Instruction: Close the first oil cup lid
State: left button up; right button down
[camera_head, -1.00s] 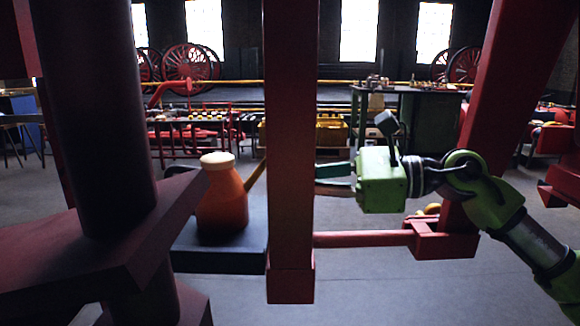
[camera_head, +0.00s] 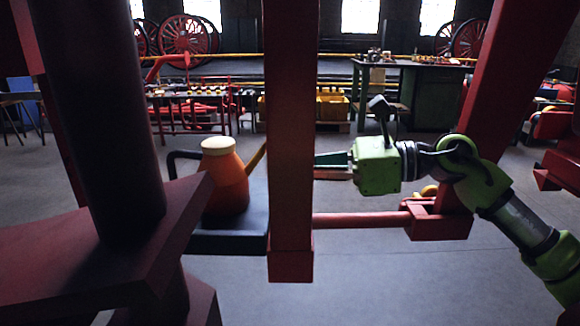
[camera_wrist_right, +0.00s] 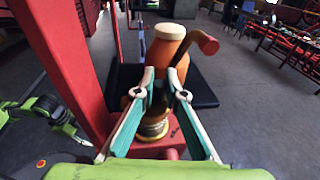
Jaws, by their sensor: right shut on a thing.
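My right gripper (camera_wrist_right: 165,92) is low in the middle of the right wrist view, its two fingers closed in with a small gap at the tips. A small dark part (camera_wrist_right: 163,108), apparently the oil cup lid, lies between them, mostly hidden. A round brass oil cup (camera_wrist_right: 152,129) shows just below and between the fingers. In the head view the right gripper (camera_head: 333,165) points left and its tips are hidden behind a red post, as is the cup. My left gripper is not seen.
A red upright post (camera_head: 290,140) stands directly beside the right gripper. An orange oil can (camera_head: 226,182) with a cream top stands behind on a dark block (camera_head: 235,238). A red slanted beam (camera_head: 490,80) is near the right arm. Open floor lies beyond.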

jog(key=shift+f, duration=0.1)
jog(key=c, duration=2)
grip_release()
jog(key=shift+c, duration=0.2)
jog(key=v, duration=0.7)
jog(key=shift+d, duration=0.3)
